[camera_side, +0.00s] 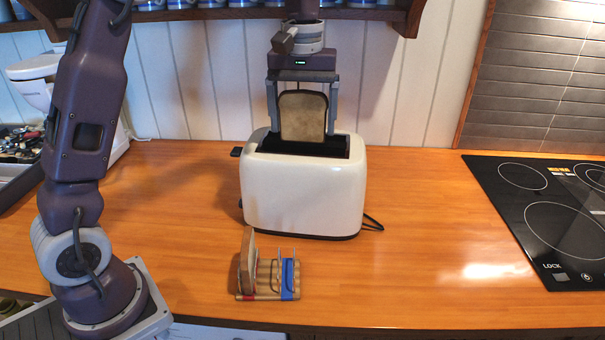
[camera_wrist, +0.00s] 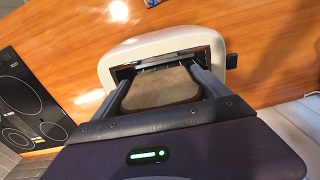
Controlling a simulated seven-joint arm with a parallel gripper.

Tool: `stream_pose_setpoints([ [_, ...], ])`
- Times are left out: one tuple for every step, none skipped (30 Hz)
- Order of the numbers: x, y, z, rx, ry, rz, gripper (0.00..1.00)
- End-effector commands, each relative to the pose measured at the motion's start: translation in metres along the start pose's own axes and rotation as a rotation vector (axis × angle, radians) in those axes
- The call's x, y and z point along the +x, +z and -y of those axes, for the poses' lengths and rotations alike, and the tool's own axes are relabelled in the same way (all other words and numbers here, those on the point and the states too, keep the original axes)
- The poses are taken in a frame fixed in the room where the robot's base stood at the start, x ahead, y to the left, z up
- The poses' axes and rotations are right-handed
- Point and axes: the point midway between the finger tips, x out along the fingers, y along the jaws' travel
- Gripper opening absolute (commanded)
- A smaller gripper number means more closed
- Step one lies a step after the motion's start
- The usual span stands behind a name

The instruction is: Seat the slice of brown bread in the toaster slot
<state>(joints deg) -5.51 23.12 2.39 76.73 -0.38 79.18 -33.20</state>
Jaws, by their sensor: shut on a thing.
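The slice of brown bread (camera_side: 303,115) is upright between the two fingers of my gripper (camera_side: 302,122), which is shut on its side edges. The white toaster (camera_side: 303,195) stands on the counter directly below, with its dark slot opening (camera_side: 303,146) facing up. The slice's lower edge is at the opening in the side view; how deep it sits I cannot tell. In the wrist view the bread (camera_wrist: 158,90) lies between the fingers (camera_wrist: 163,85), over the opening of the toaster (camera_wrist: 125,52).
A small wooden rack (camera_side: 262,295) in front of the toaster holds another bread slice (camera_side: 247,262) and has a blue-marked end (camera_side: 288,280). A black cooktop (camera_side: 550,205) is at the right. A shelf with mugs (camera_side: 200,12) hangs above. The counter either side of the toaster is clear.

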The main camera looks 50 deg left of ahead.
Motion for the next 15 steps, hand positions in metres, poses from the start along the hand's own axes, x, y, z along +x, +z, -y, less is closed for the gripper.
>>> stream_pose_setpoints([
  [0.013,0.002,0.001,0.000,-0.004,0.006,0.72],
  [0.021,0.002,0.001,0.000,-0.004,0.006,0.72],
  [0.030,0.002,0.001,0.000,-0.003,0.005,0.72],
  [0.036,0.002,0.001,0.000,-0.003,0.004,0.72],
  [0.041,0.002,0.001,0.000,-0.003,0.004,0.72],
  [0.046,0.002,0.001,0.000,-0.002,0.002,0.72],
  [0.051,0.002,0.001,0.001,-0.003,0.004,0.72],
  [0.057,0.002,0.001,0.001,-0.003,0.004,0.72],
  [0.066,0.003,0.001,0.002,-0.003,0.005,0.72],
  [0.072,0.003,0.001,0.002,-0.003,0.004,0.72],
  [0.077,0.003,0.001,0.002,-0.003,0.004,0.72],
  [0.082,0.003,0.001,0.001,-0.002,0.003,0.72],
  [0.085,0.003,0.001,0.001,-0.002,0.002,0.72],
  [0.086,0.002,0.001,0.001,-0.002,0.001,0.72],
  [0.087,0.002,0.001,0.001,-0.001,0.000,0.72],
])
